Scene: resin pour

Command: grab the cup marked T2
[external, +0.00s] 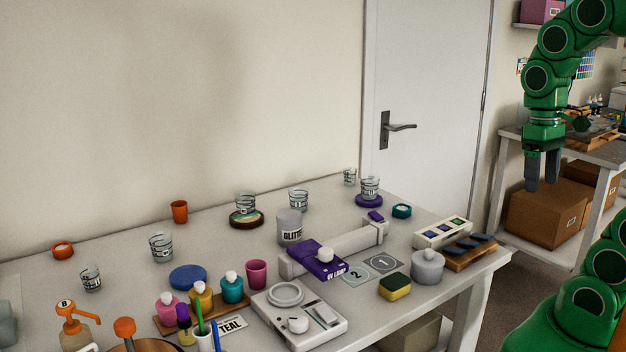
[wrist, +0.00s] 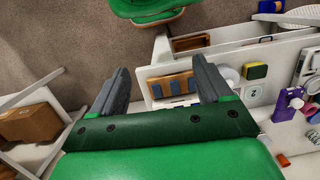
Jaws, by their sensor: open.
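Several clear cups with dark markings stand on the workbench in the external view: one at the left (external: 91,279), a larger one (external: 161,247), one on a round wooden coaster (external: 245,204), one behind the grey glitter tub (external: 298,200), a small one at the back (external: 350,177) and one on a purple disc (external: 369,188). Their marks are too small to read, so I cannot tell which is T2. My gripper (external: 543,184) hangs in the air right of the bench, fingers down, apart from every cup. In the wrist view my gripper (wrist: 161,68) is open and empty.
A door stands behind. Cardboard boxes (external: 547,214) sit under another table at right.

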